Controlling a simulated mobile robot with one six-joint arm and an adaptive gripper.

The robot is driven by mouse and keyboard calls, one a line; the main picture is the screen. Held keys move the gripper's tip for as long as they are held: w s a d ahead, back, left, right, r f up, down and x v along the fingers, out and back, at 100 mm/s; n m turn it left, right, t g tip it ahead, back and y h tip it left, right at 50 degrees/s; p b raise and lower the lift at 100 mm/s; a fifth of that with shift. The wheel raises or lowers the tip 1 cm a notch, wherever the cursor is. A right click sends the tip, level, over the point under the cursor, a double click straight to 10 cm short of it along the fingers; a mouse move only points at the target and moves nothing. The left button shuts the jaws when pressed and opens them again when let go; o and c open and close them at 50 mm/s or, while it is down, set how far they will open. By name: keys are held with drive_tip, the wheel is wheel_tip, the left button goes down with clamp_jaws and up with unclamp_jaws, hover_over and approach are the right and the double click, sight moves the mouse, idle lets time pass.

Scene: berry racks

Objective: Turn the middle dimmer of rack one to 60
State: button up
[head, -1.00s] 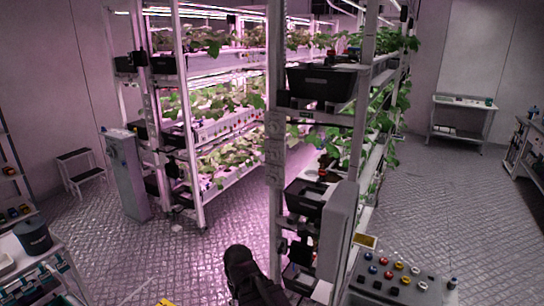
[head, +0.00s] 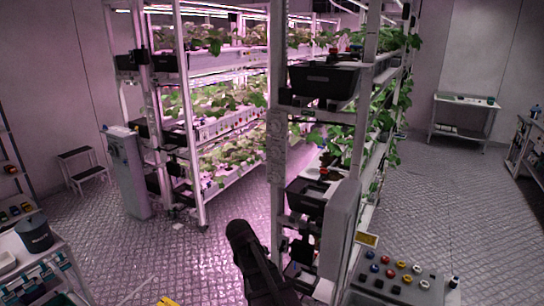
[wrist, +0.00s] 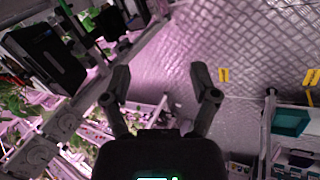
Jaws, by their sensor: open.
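The near berry rack (head: 278,220) stands at the centre of the head view. Its grey front post carries a vertical strip of round, dial-like shapes (head: 276,145); their settings are too small to read. In the wrist view, similar round dials (wrist: 62,125) sit on a grey beam at the lower left. I cannot tell which rack is rack one or which dial is the middle one. My gripper (wrist: 160,80) is open and empty, its fingers apart over the floor and clear of the dials. My dark arm shows low in the head view, left of the post.
A second rack (head: 200,180) with a grey cabinet (head: 128,175) stands at left. Black bins (head: 322,80) sit on the near rack. A button panel (head: 400,280) is at lower right. A cart with a dark pot (head: 34,236) is at lower left. The floor between is mostly clear.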

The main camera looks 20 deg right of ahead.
drive_tip(key=w+d+r+n+t+h, duration=0.25)
drive_tip(key=w+d+r+n, duration=0.2)
drive_tip(key=w, duration=0.55)
drive_tip(key=w+d+r+n+t+h, duration=0.1)
drive_tip(key=w+d+r+n+h, duration=0.3)
drive_tip(key=w, duration=0.6)
drive_tip(key=n+t+h, duration=0.4)
drive_tip(key=n+t, duration=0.1)
drive_tip(key=n, duration=0.5)
approach(273, 154)
drive_tip(key=v, duration=0.4)
drive_tip(key=shift+s+d+r+m+y+b, duration=0.15)
drive_tip(key=shift+r+m+y+b, duration=0.1)
drive_tip(key=shift+r+b, duration=0.05)
drive_tip(key=x, duration=1.3)
drive_tip(key=shift+w+d, duration=0.25)
drive_tip(key=shift+d, duration=0.05)
clamp_jaws()
